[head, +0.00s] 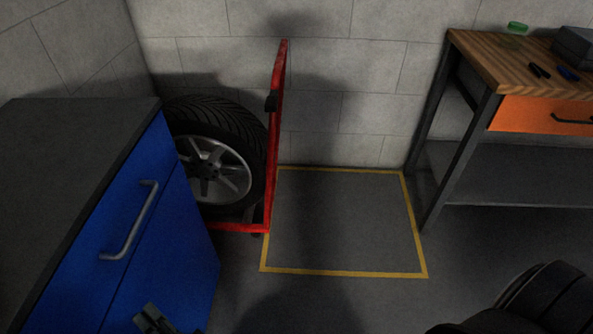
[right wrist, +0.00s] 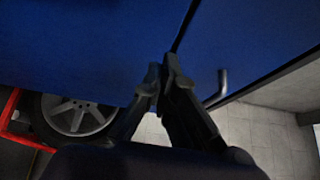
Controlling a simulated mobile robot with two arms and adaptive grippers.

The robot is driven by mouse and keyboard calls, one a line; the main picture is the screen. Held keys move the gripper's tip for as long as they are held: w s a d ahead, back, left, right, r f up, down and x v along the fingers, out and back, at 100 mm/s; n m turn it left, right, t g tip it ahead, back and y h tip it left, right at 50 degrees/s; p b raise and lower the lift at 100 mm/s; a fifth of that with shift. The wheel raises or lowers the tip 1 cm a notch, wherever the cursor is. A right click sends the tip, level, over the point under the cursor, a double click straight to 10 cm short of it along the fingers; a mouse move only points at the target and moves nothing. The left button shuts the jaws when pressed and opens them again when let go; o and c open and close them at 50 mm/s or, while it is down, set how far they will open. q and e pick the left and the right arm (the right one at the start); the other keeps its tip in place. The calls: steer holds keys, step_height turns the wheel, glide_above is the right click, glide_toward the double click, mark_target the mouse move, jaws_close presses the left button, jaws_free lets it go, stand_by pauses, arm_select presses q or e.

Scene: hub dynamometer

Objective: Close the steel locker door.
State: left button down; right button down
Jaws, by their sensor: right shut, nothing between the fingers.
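No door that I can identify as the steel locker door stands open in these views. A blue cabinet (head: 165,225) with a dark top stands at the left of the head view. Its front has a metal bar handle (head: 135,225) and a seam below it; I cannot tell whether this is the locker. My right gripper (head: 150,318) shows at the bottom, in front of the blue face. In the right wrist view, its closed fingers (right wrist: 165,72) are empty beside the blue panel (right wrist: 90,45), near a dark seam and handle (right wrist: 220,85). Contact is unclear. My left gripper is out of view.
A wheel (head: 215,170) sits in a red frame (head: 272,150) behind the cabinet. A yellow-outlined floor area (head: 345,222) is empty. A workbench (head: 480,62) with an orange drawer (head: 540,115) stands at the right. A brick wall closes off the back.

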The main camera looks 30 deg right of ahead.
steer(key=v, duration=1.2)
